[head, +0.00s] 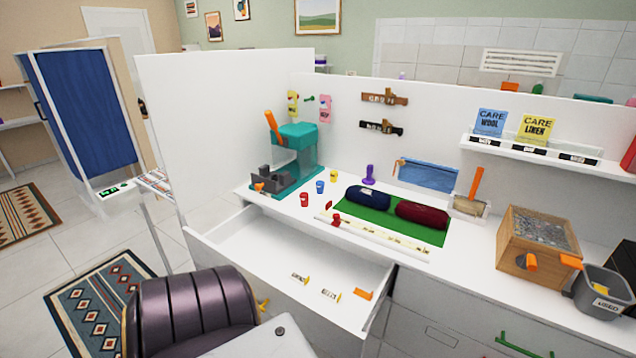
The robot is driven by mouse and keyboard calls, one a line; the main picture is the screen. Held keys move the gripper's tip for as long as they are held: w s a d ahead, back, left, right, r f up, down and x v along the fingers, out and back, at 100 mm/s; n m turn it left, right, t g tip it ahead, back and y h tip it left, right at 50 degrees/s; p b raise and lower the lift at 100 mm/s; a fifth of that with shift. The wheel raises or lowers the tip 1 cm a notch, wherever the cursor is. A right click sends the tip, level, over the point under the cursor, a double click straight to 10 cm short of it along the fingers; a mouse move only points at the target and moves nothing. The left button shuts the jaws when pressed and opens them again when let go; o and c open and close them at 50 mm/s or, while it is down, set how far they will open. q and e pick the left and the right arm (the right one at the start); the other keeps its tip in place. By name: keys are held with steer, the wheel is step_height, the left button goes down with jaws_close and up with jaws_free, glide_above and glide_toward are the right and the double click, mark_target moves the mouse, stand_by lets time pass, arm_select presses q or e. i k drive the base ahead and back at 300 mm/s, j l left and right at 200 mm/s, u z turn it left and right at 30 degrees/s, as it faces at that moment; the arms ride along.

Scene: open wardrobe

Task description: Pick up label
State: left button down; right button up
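Two small white labels with dark lettering and yellow ends lie in the open white drawer (250,245): one label (300,279) left of the other label (331,295). Their lettering is too small to read surely. An orange piece (362,294) lies just right of them. More label strips sit along the front edge of the wall shelf (550,155), among them a left strip (487,142) and a right strip (578,158). Which label the task means, I cannot tell. Neither of my grippers is in view.
A dark purple padded seat (190,305) stands before the drawer. On the counter are a green mat (350,208) with blue and red rolls, a teal machine (297,140), small cups, a wooden box (535,245) and a grey bin (602,292). Most of the drawer floor is clear.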

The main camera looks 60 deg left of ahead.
mark_target(332, 296)
steer(key=u, duration=1.75)
